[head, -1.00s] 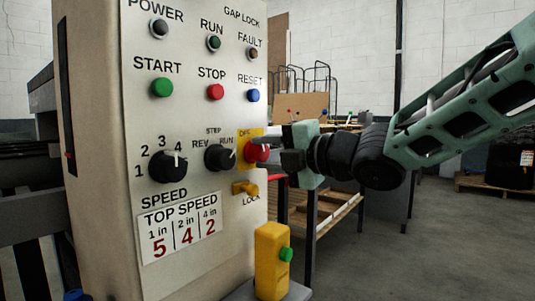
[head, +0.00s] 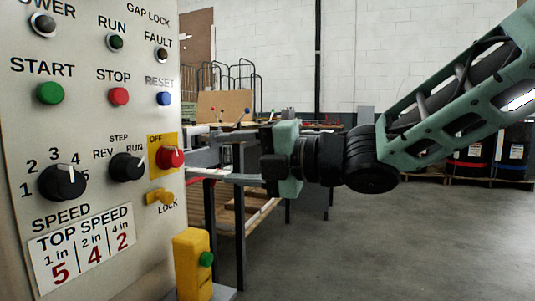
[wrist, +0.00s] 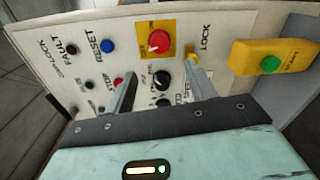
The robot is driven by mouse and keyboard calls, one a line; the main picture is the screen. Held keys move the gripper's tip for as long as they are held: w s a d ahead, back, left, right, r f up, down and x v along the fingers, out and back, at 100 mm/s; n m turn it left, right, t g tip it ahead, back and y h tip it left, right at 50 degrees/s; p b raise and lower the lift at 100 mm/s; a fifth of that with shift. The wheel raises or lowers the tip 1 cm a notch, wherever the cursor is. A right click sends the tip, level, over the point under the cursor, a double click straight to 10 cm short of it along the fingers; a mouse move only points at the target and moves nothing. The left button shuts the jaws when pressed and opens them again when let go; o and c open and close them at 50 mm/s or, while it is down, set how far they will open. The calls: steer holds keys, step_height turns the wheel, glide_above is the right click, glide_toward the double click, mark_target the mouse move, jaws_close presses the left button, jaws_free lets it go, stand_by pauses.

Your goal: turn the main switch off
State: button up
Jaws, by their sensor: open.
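The main switch is a red round knob (head: 171,158) on a yellow plate (head: 156,141) marked OFF, on the right side of the grey control panel (head: 100,205). The red knob also shows in the wrist view (wrist: 158,41), ahead of and between my two fingers. My gripper (head: 193,166) is open and empty, its fingers pointing left at the panel beside the knob. In the wrist view my gripper (wrist: 160,74) has its fingertips short of the knob. The right finger lies close to the yellow lock tab (wrist: 192,54); I cannot tell if they touch.
A yellow box with a green button (head: 206,259) stands below the knob. The black step/run selector (head: 126,167) and black speed dial (head: 62,182) are left of the knob. A workbench (head: 240,215) stands behind my gripper. Open floor (head: 400,240) lies to the right.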

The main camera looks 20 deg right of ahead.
steer(key=v, duration=0.5)
steer(key=shift+s+d+p, duration=0.25)
steer(key=shift+d+p, duration=0.05)
step_height(320, 180, down, 17)
steer(key=s+m+g+h, duration=0.3)
steer(key=m+h, duration=0.7)
steer(key=m, duration=0.5)
steer(key=s+f+m+g+h, duration=0.2)
steer(key=s+f+m+g, duration=0.2)
steer(key=s, duration=0.4)
steer(key=s+f+m+g+h, duration=0.1)
steer(key=s+f+m+g, duration=0.35)
steer(key=s, duration=0.45)
step_height(320, 180, up, 26)
steer(key=p, duration=2.6)
steer(key=shift+n+t, duration=0.35)
